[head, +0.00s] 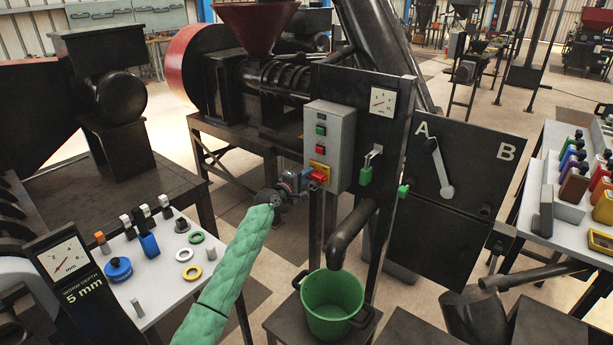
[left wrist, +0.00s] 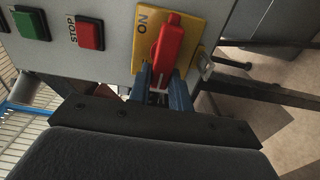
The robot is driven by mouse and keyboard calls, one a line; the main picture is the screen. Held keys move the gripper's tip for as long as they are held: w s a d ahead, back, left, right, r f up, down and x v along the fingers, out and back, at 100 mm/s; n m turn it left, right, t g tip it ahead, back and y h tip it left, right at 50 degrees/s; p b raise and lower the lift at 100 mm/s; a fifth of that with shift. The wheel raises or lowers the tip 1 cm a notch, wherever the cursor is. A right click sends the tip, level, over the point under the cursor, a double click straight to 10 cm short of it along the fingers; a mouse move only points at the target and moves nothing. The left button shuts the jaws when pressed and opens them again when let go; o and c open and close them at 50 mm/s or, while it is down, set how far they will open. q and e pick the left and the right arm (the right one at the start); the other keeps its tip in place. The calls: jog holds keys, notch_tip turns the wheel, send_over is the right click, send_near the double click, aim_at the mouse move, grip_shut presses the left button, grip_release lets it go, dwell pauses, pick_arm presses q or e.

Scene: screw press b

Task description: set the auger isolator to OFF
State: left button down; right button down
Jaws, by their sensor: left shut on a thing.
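The auger isolator is a red handle (head: 318,175) on a yellow plate (head: 321,167), low on the front of the grey control box (head: 338,125). In the left wrist view the red handle (left wrist: 168,42) lies crosswise, not pointing at the ON mark on the yellow plate (left wrist: 143,30). No OFF mark can be read. My left gripper (head: 306,179), on the green-sleeved arm, is at the isolator. Its blue fingers (left wrist: 166,88) are shut on the near end of the handle. My right gripper is not in view.
A green button (left wrist: 32,22) and a red STOP button (left wrist: 89,36) sit beside the isolator plate. The spout (head: 350,235) and green bucket (head: 332,303) are below right. A white-topped bench (head: 150,262) with small parts stands left. A lever (head: 441,167) is on the A/B panel.

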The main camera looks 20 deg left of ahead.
pick_arm(q)
jog(key=shift+d+f, duration=0.2)
jog(key=shift+f, duration=0.15)
jog(key=c, duration=1.5)
grip_release()
jog(key=shift+o, duration=1.1)
jog(key=shift+r, duration=0.25)
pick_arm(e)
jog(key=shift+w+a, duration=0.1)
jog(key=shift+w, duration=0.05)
pick_arm(q)
jog(key=shift+a, duration=0.1)
jog(key=shift+s+a+f, duration=0.1)
jog(key=shift+s, duration=0.15)
jog(key=b+v, duration=0.2)
jog(key=v, duration=0.5)
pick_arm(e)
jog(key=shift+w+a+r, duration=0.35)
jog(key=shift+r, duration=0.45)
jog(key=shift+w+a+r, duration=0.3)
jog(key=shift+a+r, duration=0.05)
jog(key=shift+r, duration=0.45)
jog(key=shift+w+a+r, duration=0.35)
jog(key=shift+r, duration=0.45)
